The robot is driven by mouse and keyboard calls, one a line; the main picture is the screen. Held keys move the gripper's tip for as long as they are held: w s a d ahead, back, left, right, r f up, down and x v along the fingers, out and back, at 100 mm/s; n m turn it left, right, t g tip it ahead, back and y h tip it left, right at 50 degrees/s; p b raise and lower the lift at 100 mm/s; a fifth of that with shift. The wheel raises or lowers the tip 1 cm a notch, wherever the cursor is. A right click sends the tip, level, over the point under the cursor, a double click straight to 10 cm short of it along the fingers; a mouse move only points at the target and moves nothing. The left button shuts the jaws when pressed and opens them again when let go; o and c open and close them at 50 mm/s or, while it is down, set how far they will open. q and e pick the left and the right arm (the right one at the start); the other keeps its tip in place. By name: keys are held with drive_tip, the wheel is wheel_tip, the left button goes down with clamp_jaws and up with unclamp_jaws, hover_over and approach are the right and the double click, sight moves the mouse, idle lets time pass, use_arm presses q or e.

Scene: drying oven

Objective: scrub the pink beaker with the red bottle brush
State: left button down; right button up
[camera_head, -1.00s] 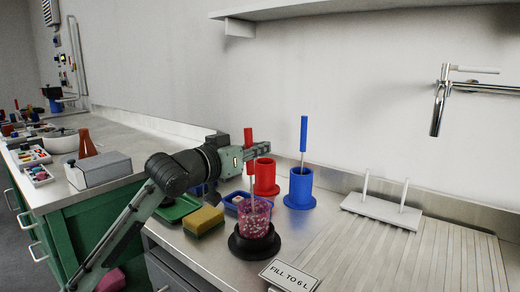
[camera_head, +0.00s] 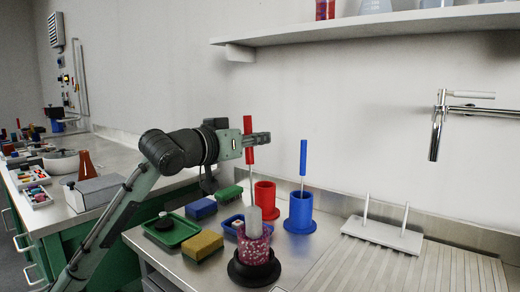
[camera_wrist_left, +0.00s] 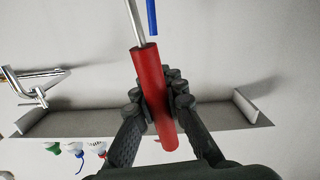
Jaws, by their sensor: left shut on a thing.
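My left gripper (camera_head: 257,140) is shut on the red handle of the red bottle brush (camera_head: 248,127) and holds it upright above the pink beaker. In the left wrist view the red handle (camera_wrist_left: 154,98) lies between the gripper's fingers (camera_wrist_left: 155,95). The brush's pale bristle head (camera_head: 254,221) is at the mouth of the pink beaker (camera_head: 254,250); its lower end appears to be inside. The pink speckled beaker stands upright on a round black base (camera_head: 254,274). My right gripper is not in view.
A red holder (camera_head: 265,195) and a blue holder (camera_head: 299,212) with a blue brush (camera_head: 303,160) stand behind the beaker. A yellow sponge (camera_head: 202,246), a blue sponge (camera_head: 201,208) and a green tray (camera_head: 174,232) lie to the left. A white peg rack (camera_head: 383,236) stands right.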

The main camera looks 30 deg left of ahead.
use_arm(q)
wheel_tip(320, 180, up, 5)
drive_tip(key=shift+r, duration=0.1)
idle(0.5)
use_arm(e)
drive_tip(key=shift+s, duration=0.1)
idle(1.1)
